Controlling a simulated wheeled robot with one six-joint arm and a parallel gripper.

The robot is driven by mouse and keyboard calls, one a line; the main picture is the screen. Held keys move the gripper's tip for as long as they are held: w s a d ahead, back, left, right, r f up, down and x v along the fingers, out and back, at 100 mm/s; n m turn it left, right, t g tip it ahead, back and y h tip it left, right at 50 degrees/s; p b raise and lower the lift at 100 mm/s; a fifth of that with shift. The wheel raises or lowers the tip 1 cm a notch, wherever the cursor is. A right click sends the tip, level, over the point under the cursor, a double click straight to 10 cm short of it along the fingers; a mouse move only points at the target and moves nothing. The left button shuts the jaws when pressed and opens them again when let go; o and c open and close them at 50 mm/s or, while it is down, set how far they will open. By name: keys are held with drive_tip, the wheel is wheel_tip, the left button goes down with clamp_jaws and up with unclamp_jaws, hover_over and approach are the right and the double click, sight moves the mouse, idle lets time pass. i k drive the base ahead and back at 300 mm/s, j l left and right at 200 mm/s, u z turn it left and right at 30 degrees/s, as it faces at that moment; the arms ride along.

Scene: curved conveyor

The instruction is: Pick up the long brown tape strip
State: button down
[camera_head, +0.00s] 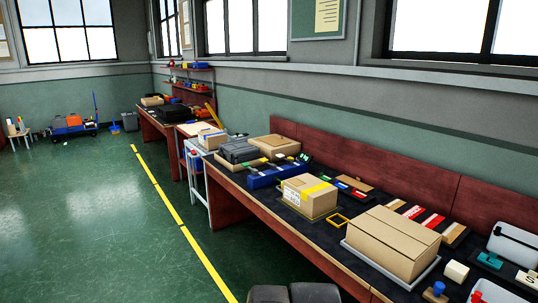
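Several flat strips lie side by side on the dark top of the long workbench, behind the large box. One tan-brown strip (454,235) is at the right end of this row, next to a red and white strip (433,221). Another tan strip (396,205) is at the left end. They are small here, and I cannot tell for sure which is the long brown tape strip. No gripper fingers can be made out. Two dark rounded shapes (315,293) at the bottom edge may be part of me.
A large cardboard box (392,240) on a grey tray stands in front of the strips. A smaller box with yellow tape (309,197) is left of it. A cream cube (456,272) and clear-fronted cases are at right. Green floor (110,225) is open left of the bench.

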sight(455, 230)
drive_tip(key=z, duration=1.45)
drive_tip(key=i+j, duration=0.15)
drive_tip(key=i, duration=0.45)
drive_tip(key=i+j+u, duration=0.1)
drive_tip(key=i, duration=0.5)
drive_tip(key=i+j, duration=0.2)
drive_tip(key=i, duration=0.4)
drive_tip(key=j+u, duration=0.05)
